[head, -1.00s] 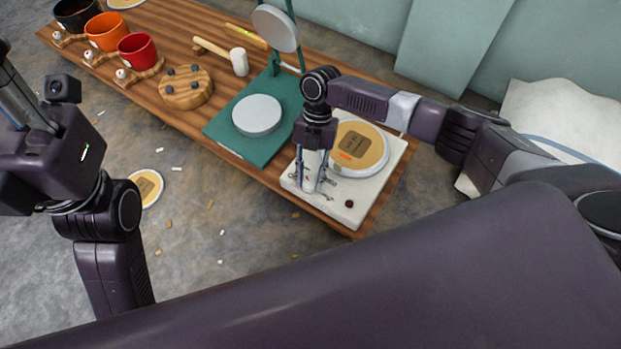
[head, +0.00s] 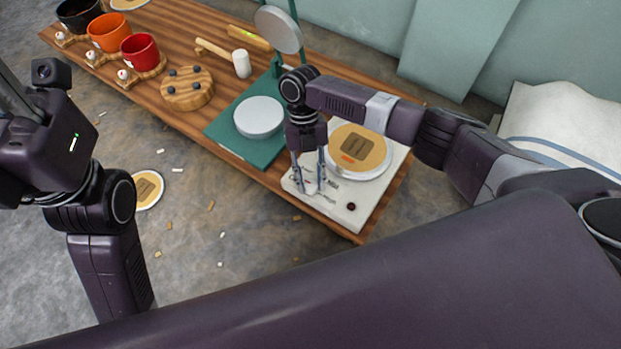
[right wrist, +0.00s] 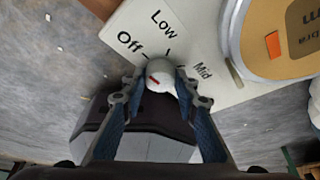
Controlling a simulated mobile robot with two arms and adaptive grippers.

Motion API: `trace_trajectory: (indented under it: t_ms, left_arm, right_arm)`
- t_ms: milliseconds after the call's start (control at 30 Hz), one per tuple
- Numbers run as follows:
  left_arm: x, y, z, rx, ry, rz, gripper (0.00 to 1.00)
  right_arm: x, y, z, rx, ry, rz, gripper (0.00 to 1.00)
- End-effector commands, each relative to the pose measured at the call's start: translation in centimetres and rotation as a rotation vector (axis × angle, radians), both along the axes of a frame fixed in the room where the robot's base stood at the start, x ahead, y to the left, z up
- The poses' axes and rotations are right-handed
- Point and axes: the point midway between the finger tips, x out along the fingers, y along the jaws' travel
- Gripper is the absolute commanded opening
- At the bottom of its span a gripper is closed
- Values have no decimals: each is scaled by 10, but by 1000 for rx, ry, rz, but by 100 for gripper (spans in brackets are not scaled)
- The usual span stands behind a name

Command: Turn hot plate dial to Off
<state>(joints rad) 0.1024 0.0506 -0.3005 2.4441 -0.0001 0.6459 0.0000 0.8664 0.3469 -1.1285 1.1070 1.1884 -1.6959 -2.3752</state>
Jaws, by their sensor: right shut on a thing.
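The hot plate (head: 345,205) is a white slab at the near right end of the wooden table, with a round burner. Its dial (right wrist: 161,75) is a pale round knob with a short red mark on its left side. Black labels Off, Low and Mid stand around the dial in the right wrist view. My right gripper (head: 310,186) points down at the hot plate's near left corner. In the right wrist view its fingertips (right wrist: 160,85) are shut on the dial from both sides. My left arm is at the left; its fingers are out of view.
A round tan-topped disc (head: 358,150) lies on the burner, right of my right gripper. Cups (head: 140,52) and a mallet (head: 241,63) are farther back.

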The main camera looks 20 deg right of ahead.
Motion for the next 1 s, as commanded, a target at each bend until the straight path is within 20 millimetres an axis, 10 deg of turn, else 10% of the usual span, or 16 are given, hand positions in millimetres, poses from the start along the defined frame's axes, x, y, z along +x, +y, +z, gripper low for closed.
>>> trace_trajectory:
  t_ms: [267, 300, 433, 1000]
  left_arm:
    - [0, -1, -1, 7, 1, 1, 40]
    - [1, -1, -1, 8, 2, 2, 40]
    - [1, -2, -2, 13, 5, 2, 40]
    - [3, -1, -3, 8, 11, 2, 40]
  right_arm:
    - [-1, 0, -1, -1, 1, 3, 4]
    - [-1, 0, -1, -1, 0, 2, 32]
    - [0, 0, -1, -1, 0, 1, 45]
    - [18, -1, 40, 1, -5, 1, 45]
